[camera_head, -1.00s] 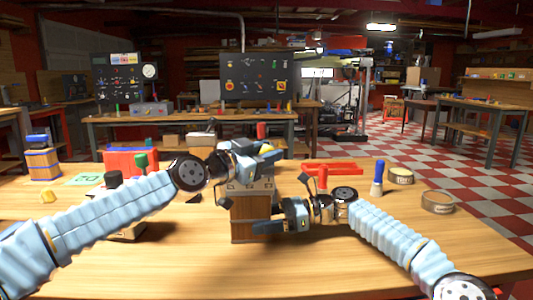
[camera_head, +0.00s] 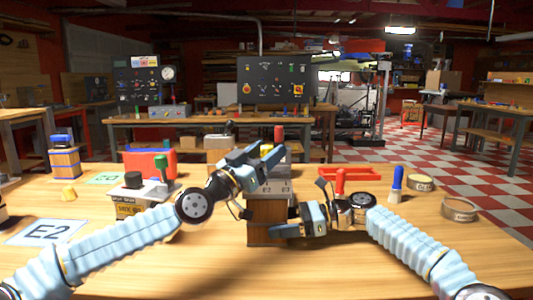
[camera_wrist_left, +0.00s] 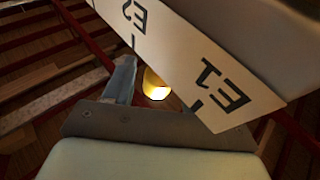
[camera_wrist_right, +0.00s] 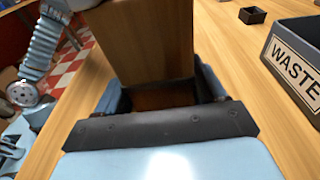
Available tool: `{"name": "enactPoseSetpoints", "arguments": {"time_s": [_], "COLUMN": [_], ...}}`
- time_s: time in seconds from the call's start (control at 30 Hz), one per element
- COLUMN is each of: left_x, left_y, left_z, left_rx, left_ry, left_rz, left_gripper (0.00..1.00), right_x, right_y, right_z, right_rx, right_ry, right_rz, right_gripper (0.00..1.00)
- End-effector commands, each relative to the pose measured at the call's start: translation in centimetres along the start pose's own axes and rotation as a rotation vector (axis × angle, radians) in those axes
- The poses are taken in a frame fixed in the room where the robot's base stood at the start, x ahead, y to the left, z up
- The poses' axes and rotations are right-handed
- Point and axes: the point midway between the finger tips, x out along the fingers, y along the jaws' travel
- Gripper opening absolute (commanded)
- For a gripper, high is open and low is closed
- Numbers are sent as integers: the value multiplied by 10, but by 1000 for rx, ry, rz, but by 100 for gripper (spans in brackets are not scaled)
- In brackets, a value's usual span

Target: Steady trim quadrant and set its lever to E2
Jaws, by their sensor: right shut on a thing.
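The trim quadrant is a wooden block (camera_head: 266,222) with a pale labelled head (camera_head: 275,187), upright on the table. My right gripper (camera_head: 304,218) is shut on the block's lower part; the right wrist view shows the wood (camera_wrist_right: 150,40) between the fingers. My left gripper (camera_head: 262,160) is open at the quadrant's top. In the left wrist view, a plate marked E1 (camera_wrist_left: 222,85) crosses close in front, hiding one finger. A yellow piece (camera_wrist_left: 155,86) shows between the visible finger and the plate, apart from that finger. I cannot tell whether it is the lever's knob.
A box with a green-knobbed lever (camera_head: 140,195) stands left of the quadrant. A red frame (camera_head: 350,175), a blue-handled tool (camera_head: 396,185) and tape rolls (camera_head: 459,209) are right. A WASTE bin (camera_wrist_right: 295,62) stands nearby.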

Motion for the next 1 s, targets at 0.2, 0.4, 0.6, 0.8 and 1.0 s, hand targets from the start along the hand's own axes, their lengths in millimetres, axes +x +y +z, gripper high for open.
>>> {"name": "enactPoseSetpoints", "arguments": {"time_s": [0.2,0.4,0.6,0.8,1.0], "left_x": [0,-17,-60,-98,-118], "left_y": [1,0,-1,-1,0], "left_z": [0,1,1,1,0], "left_rx": [0,0,2,1,0], "left_ry": [-1,-3,-4,-3,-1], "left_rz": [2,1,-1,-1,0], "left_gripper": [56,56,56,56,56], "right_x": [0,0,0,0,0], "right_y": [0,0,0,0,0], "right_z": [0,0,0,0,0], "right_rx": [1,1,1,1,1], "right_ry": [0,0,1,0,0], "right_rz": [0,0,0,-1,-1], "right_gripper": [43,43,43,43,43]}}
